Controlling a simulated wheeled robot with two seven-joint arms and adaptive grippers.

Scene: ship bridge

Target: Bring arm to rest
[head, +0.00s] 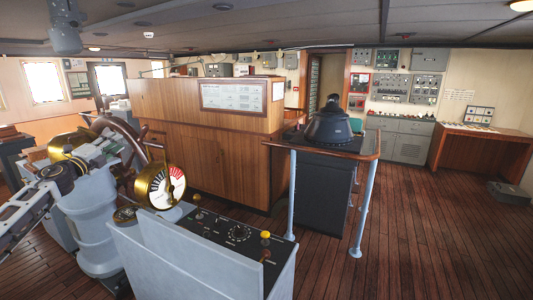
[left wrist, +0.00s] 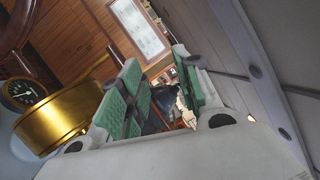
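My left arm comes in from the left edge of the head view. Its gripper (head: 106,150) is in front of the ship's wheel (head: 134,134), close to the brass engine telegraph (head: 165,187). In the left wrist view the green-padded fingers (left wrist: 160,88) stand apart with nothing held between them. A brass drum-shaped housing (left wrist: 62,122) lies just left of the fingers in that view. Whether the gripper touches the wheel or the brass parts cannot be told. My right gripper is in neither view.
A grey control console (head: 235,232) with a yellow knob stands in front. Behind are a wooden cabinet (head: 190,140) and a railed stand with a dark domed instrument (head: 333,126). A wooden desk (head: 478,152) stands at the far right. The plank floor (head: 430,235) at right is clear.

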